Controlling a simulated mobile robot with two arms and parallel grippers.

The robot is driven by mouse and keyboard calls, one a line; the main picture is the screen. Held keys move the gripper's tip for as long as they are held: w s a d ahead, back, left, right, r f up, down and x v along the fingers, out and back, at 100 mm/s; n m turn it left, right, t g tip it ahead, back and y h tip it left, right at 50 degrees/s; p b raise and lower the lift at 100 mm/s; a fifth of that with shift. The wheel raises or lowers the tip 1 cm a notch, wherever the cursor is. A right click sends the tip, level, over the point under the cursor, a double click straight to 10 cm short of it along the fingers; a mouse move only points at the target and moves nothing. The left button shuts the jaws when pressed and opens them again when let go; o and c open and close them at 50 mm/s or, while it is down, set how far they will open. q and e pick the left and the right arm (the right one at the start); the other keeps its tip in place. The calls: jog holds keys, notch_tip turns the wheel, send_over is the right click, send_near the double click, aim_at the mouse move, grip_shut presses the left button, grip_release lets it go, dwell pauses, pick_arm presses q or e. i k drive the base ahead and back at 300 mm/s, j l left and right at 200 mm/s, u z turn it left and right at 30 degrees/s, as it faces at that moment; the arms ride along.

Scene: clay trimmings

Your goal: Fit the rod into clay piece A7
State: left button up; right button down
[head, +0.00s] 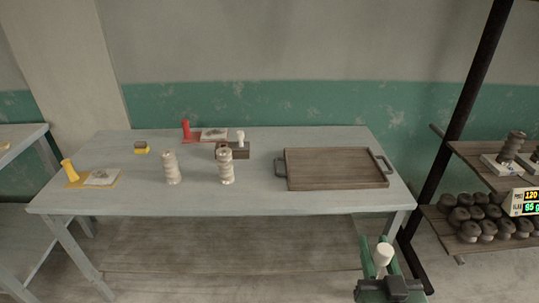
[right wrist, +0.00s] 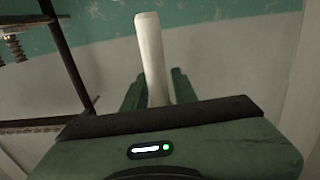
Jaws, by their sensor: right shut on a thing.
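My right gripper (head: 381,262) is low in front of the table's right end, its green fingers shut on a pale rod (head: 384,252) that stands up from them. In the right wrist view the rod (right wrist: 151,55) rises from between the fingers (right wrist: 156,88), leaning slightly left. Two ridged, pale clay pieces stand upright on the table, one left of centre (head: 171,168) and one near the middle (head: 226,167). No label is legible, so I cannot tell which is A7. The rod is well apart from both. My left gripper is out of view.
The grey table (head: 130,195) also bears a dark wooden tray (head: 335,169), a dark block (head: 235,151) with a white peg, a red mat and post (head: 187,128), a yellow mat and post (head: 69,170), and a yellow-based block (head: 141,147). A shelf (head: 483,170) stands right.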

aim_at(225, 160)
jog(key=i+j+z, duration=0.2)
jog(key=j, duration=0.15)
jog(key=i+j+z, duration=0.2)
jog(key=j, duration=0.15)
jog(key=i+j+z, duration=0.15)
jog(key=j, duration=0.2)
jog(key=i+j+z, duration=0.2)
jog(key=j, duration=0.2)
jog(key=j+z, duration=0.2)
jog(key=j, duration=0.2)
